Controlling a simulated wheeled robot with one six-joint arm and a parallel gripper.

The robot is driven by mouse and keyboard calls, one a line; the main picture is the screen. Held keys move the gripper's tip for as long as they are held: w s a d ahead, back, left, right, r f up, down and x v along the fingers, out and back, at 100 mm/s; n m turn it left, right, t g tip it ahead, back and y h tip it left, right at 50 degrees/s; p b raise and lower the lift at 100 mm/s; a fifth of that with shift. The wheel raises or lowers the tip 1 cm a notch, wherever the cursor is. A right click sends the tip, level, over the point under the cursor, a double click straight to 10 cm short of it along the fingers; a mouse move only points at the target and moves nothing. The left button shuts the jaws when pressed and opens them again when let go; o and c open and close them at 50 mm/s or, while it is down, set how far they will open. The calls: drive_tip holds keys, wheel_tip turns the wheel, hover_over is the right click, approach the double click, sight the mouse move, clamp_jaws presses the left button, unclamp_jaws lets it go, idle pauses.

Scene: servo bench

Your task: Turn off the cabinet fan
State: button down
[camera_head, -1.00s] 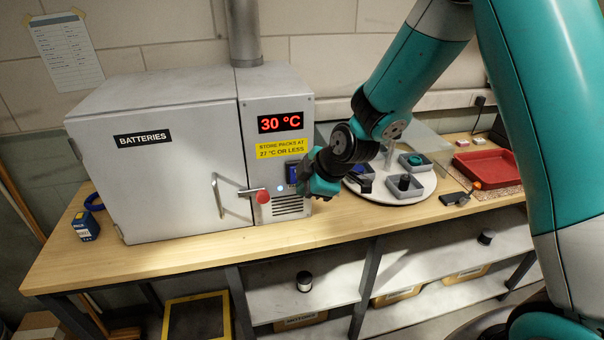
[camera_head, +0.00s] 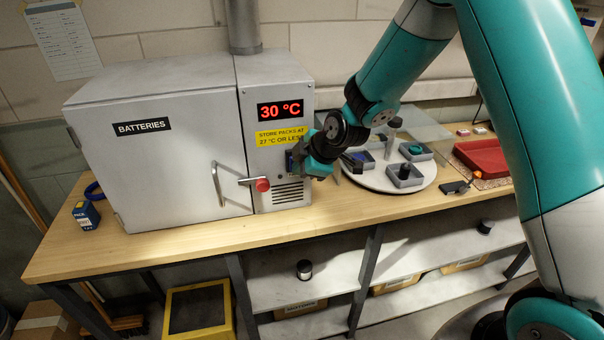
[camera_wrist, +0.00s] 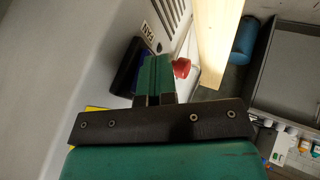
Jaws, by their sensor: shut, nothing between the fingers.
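The grey battery cabinet (camera_head: 180,170) stands on the bench with a red 30 °C display (camera_head: 280,110). A dark blue switch box (camera_head: 291,162) is on its right panel, partly hidden by my gripper (camera_head: 304,160). The wrist view shows the dark box (camera_wrist: 128,66) just left of my fingers, near a FAN label (camera_wrist: 151,36). My gripper (camera_wrist: 155,78) is shut and empty, with its tips close to the switch; I cannot tell whether they touch. The switch's position is hidden. I see no lit lamp on the panel.
A red knob (camera_head: 262,185) on the door handle juts out left of my gripper. A round turntable (camera_head: 375,182) with small trays stands close on the right, and a red tray (camera_head: 484,157) is beyond it. The bench front (camera_head: 250,232) is clear.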

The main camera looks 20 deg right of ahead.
drive_tip(key=shift+r, duration=0.25)
drive_tip(key=shift+w+r+p, duration=0.1)
drive_tip(key=shift+r+p, duration=0.3)
drive_tip(key=shift+r, duration=0.35)
drive_tip(key=s+a+f+b+v, duration=0.1)
drive_tip(key=s+b+v, duration=0.1)
drive_tip(key=v, duration=1)
drive_tip(key=shift+s+b, duration=0.25)
drive_tip(key=shift+b, duration=0.35)
drive_tip(key=shift+a, duration=0.1)
drive_tip(key=shift+s+a+f+g+p, duration=0.25)
drive_tip(key=shift+f+g+p, duration=0.15)
drive_tip(key=shift+f+p, duration=0.15)
